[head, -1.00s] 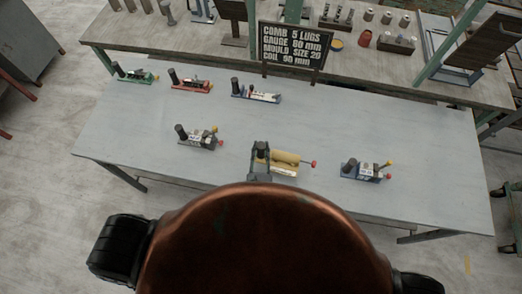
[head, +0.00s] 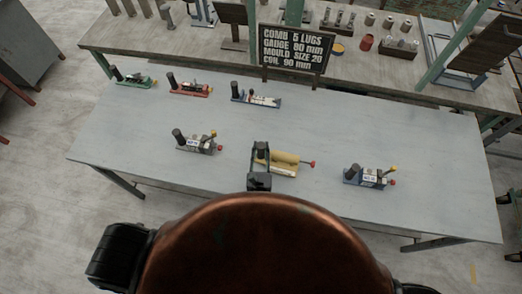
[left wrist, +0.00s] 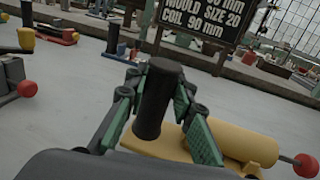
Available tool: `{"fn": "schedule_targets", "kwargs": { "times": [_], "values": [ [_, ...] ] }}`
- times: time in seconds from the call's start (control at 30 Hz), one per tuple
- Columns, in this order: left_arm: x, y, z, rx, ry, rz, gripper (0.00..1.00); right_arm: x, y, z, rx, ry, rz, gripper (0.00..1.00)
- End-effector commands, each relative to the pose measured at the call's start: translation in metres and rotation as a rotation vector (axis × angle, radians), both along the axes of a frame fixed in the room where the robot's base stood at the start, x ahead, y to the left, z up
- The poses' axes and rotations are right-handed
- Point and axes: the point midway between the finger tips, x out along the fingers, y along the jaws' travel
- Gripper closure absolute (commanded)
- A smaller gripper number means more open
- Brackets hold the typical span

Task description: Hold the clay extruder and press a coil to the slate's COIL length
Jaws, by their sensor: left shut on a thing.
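My left gripper (head: 261,152) is shut on that dark handle. In the left wrist view the green-padded fingers (left wrist: 163,105) close on both sides of the handle (left wrist: 157,100), with the yellow barrel (left wrist: 235,140) beyond. No coil can be made out. The slate (head: 292,49) reads COIL 90 mm. My right gripper is not in view.
Similar dark-handled tools stand left (head: 198,144) and right (head: 369,177) of the extruder. Green (head: 133,78), red (head: 190,87) and blue (head: 255,98) tools stand along the back. Bare table (head: 330,125) lies between them.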

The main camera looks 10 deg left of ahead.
Motion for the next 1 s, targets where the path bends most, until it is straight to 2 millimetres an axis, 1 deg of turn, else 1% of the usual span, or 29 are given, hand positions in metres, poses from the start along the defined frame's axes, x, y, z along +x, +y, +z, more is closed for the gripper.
{"fn": "schedule_targets", "kwargs": {
  "times": [0.13,0.53,0.83,1.0],
  "values": [
    [0.005,0.000,-0.002,-0.002,-0.004,0.000,1.00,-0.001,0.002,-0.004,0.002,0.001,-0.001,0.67],
    [0.006,0.001,-0.003,-0.003,-0.003,0.000,1.00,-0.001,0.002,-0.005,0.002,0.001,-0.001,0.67],
    [0.014,0.002,-0.014,-0.003,-0.003,0.000,1.00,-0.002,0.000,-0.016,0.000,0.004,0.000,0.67],
    [0.018,0.003,-0.017,-0.003,-0.003,0.000,1.00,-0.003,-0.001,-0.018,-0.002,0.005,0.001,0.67]
  ]
}}
